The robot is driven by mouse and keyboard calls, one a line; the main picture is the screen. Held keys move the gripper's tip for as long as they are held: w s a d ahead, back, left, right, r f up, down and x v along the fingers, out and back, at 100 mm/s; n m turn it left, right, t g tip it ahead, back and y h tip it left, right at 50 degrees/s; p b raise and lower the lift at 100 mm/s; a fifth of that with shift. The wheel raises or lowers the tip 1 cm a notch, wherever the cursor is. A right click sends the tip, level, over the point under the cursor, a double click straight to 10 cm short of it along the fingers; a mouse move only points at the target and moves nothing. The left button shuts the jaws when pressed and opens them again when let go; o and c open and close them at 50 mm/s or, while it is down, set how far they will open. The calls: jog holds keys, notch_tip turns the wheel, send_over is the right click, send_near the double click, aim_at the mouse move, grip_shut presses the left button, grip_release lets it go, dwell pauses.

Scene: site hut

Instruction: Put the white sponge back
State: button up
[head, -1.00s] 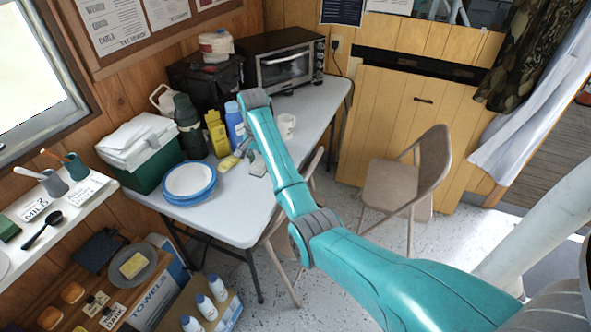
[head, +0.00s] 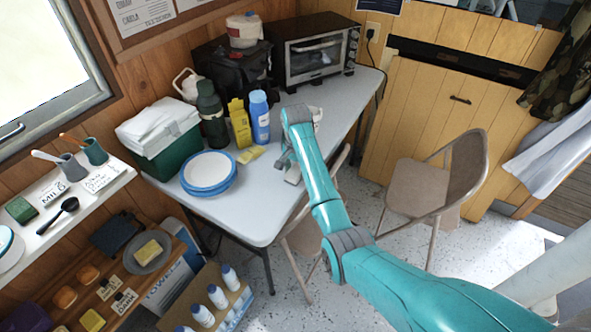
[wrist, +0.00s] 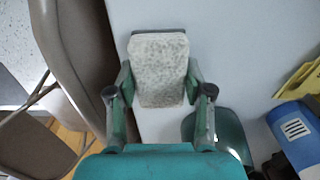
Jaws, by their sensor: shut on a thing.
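The white sponge (wrist: 157,70), a pale speckled block, is between the fingers of my gripper (wrist: 158,88) in the wrist view. Both fingers press on its sides, so my gripper is shut on it. In the head view my gripper (head: 287,160) is over the white table, near its right-hand edge, and part of the sponge (head: 293,174) shows below it. I cannot tell whether the sponge touches the tabletop. My arm partly hides the white mug (head: 318,114) behind it.
Shelves at left hold a green sponge (head: 20,210) and a plate with a yellow block (head: 149,249). Folding chairs (head: 418,186) stand right.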

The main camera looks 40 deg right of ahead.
jog(key=shift+f, duration=0.3)
jog(key=shift+f, duration=0.15)
jog(key=o, duration=1.2)
